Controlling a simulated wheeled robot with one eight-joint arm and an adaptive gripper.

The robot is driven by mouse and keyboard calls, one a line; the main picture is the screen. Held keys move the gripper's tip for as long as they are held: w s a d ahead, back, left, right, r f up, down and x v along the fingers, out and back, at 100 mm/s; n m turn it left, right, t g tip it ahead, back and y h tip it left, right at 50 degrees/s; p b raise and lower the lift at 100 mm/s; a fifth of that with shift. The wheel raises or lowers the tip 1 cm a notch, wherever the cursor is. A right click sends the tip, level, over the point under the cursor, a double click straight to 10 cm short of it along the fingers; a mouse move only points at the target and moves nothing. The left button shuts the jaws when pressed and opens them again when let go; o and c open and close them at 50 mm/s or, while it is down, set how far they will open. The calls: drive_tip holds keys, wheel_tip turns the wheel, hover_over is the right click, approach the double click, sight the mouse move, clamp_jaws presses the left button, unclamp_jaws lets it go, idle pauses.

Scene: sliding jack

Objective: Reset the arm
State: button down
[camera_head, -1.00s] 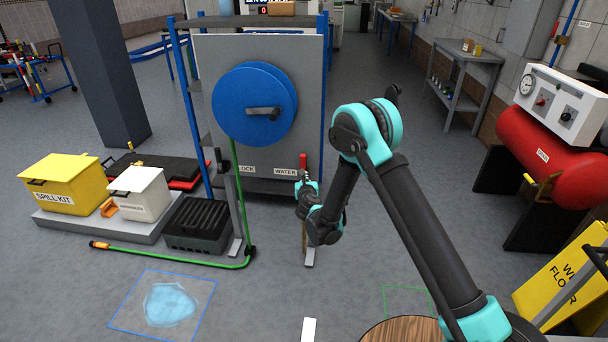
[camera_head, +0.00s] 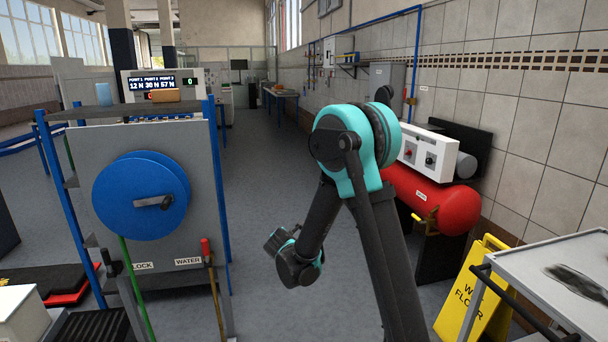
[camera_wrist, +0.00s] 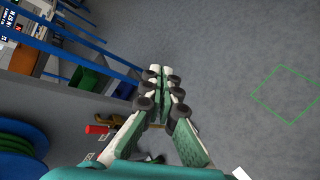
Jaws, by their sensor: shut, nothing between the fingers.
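My gripper (camera_wrist: 162,74) is shut and empty in the wrist view, its fingers side by side over bare grey floor. In the head view my arm is raised and bent, with its wrist end hanging to the right of the hose reel panel (camera_head: 85,185); the fingertips are hard to make out there. The red-handled lever (camera_head: 206,248) by the WATER label stands left of my wrist, with a gap. It also shows in the wrist view (camera_wrist: 97,129), left of the fingers and apart from them.
The blue reel (camera_head: 115,205) with a green hose is at left. A red tank (camera_head: 440,205), yellow wet floor sign (camera_head: 468,300) and grey cart (camera_head: 565,255) stand at right. The aisle floor (camera_head: 255,160) behind is clear. A green square outline (camera_wrist: 285,95) marks the floor.

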drive_tip(key=s+d+r+m+g+h, duration=0.1)
drive_tip(key=s+d+m+g, duration=0.1)
drive_tip(key=s+d+m, duration=0.7)
drive_tip(key=s+d+r+m+g+h, duration=0.15)
drive_tip(key=s+d+m, duration=0.35)
drive_tip(key=d, duration=0.7)
drive_tip(key=s+d+f+m+g+y, duration=0.1)
drive_tip(key=s+m, duration=0.4)
drive_tip(key=s, duration=0.5)
drive_tip(key=s+d+f+m+g+y, duration=0.1)
drive_tip(key=s+d+f+m+g, duration=0.2)
drive_tip(key=s, duration=0.7)
drive_tip(key=d+m, duration=0.1)
drive_tip(key=m, duration=0.1)
drive_tip(key=shift+s+f+m, duration=0.3)
drive_tip(key=shift+f, duration=0.1)
